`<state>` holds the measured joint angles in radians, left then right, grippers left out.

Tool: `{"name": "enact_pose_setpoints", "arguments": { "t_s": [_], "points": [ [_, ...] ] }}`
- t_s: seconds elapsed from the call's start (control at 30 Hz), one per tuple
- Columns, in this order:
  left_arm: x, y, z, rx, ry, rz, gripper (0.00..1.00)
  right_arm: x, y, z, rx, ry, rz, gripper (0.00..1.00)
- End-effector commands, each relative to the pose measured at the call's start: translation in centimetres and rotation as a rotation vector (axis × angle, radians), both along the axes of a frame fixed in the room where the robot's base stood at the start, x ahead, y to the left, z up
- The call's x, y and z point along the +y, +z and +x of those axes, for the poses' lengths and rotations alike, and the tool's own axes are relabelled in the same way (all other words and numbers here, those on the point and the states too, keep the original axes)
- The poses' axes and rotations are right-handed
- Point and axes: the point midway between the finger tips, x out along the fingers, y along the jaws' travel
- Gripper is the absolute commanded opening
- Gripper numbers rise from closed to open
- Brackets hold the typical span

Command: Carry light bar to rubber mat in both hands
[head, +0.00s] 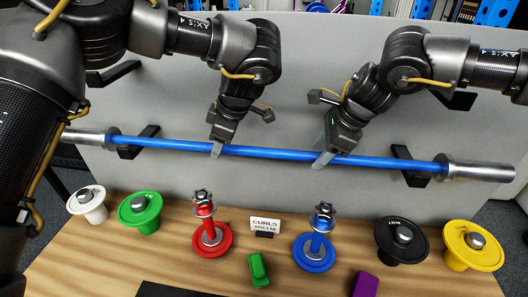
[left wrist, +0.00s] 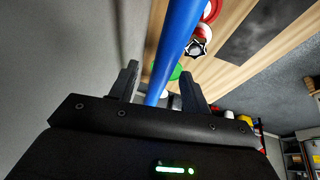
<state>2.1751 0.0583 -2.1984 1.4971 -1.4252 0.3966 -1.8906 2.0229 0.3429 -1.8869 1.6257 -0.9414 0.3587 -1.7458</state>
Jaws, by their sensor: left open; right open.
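The light bar (head: 275,153) has a blue shaft and silver ends. It lies across black hooks on a grey upright panel, above the wooden table. My left gripper (head: 217,149) is at the shaft left of its middle; in the left wrist view the shaft (left wrist: 176,45) runs between its two open fingers, with no clear grip. My right gripper (head: 324,157) is open at the shaft right of the middle; its fingers partly cover the bar. A dark flat rectangle, seemingly the rubber mat (head: 180,291), shows at the bottom edge and in the left wrist view (left wrist: 262,30).
White (head: 92,214), green (head: 151,223), black (head: 377,253) and yellow (head: 456,260) plates stand on the table. Red (head: 212,252) and blue (head: 302,259) plate stands flank a small "CURLS" sign (head: 265,224). Green (head: 259,270) and purple (head: 364,285) blocks lie in front.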

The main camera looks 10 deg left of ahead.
Motion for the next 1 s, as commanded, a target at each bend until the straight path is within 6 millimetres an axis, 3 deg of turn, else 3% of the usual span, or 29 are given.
{"name": "enact_pose_setpoints", "arguments": {
  "t_s": [0.2, 0.6, 0.9, 1.0],
  "points": [
    [0.8, -1.9, 0.3, 0.001, 0.001, 0.0, 0.48, 0.8, -1.9, 0.3, 0.0, 0.0, -0.001, 0.48],
    [1.0, -2.3, 0.4, 0.0, 0.001, 0.0, 0.48, 1.0, -2.3, 0.4, -0.001, 0.0, 0.001, 0.48],
    [1.0, -2.3, 0.4, 0.0, 0.001, 0.0, 0.08, 1.0, -2.3, 0.4, -0.001, 0.0, 0.0, 0.08],
    [1.0, -2.3, 0.4, 0.0, 0.001, 0.0, 0.0, 1.0, -2.3, 0.4, -0.001, 0.0, 0.0, 0.0]
  ]
}}
